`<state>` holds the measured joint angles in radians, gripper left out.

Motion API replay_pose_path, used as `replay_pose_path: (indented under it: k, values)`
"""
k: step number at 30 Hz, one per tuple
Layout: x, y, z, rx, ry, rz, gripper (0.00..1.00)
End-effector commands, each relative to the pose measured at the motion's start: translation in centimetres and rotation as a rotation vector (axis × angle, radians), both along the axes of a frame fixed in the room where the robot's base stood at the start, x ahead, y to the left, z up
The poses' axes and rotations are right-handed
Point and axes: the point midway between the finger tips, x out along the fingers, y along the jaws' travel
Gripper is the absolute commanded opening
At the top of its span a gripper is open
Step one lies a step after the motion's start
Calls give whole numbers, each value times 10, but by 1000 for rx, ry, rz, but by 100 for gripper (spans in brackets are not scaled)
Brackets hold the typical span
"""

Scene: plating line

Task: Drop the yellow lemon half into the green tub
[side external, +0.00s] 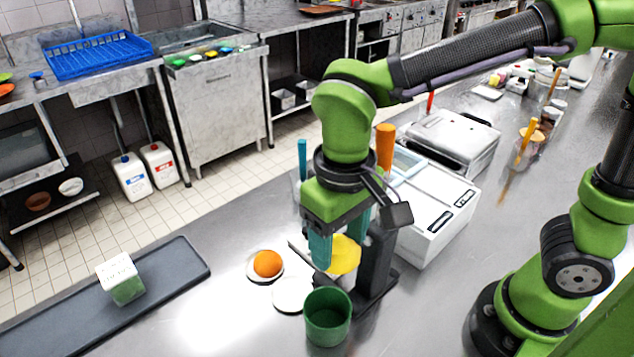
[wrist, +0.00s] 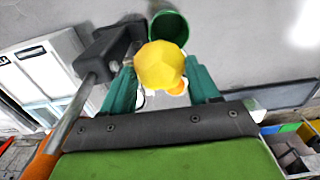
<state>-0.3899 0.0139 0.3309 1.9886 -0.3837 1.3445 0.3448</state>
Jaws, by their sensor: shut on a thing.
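The yellow lemon half (side external: 345,255) is held between the teal fingers of my gripper (side external: 335,258), above the counter. In the wrist view the lemon half (wrist: 161,67) sits between the two fingertips (wrist: 163,80), its faceted rounded side showing. The green tub (side external: 327,321) stands upright on the counter, below and slightly nearer the camera than the lemon half, apart from it. The tub (wrist: 169,27) shows just beyond the lemon half in the wrist view. Its inside is only partly visible.
A black stand (side external: 376,262) rises close beside my gripper and the tub. An orange (side external: 267,263) sits on a white saucer, with a white plate (side external: 291,295) next to it. A white machine (side external: 437,225) is behind. A dark mat (side external: 182,268) bears a small green-and-white box (side external: 122,281).

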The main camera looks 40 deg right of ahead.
Motion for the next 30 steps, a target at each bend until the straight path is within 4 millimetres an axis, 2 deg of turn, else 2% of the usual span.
replay_pose_path:
  k: [18, 29, 30]
  values:
    - [0, 0, -59, -2, 2, 0, 25]
    - [0, 0, -64, 0, 0, -1, 25]
    - [0, 0, -64, 0, 0, -1, 62]
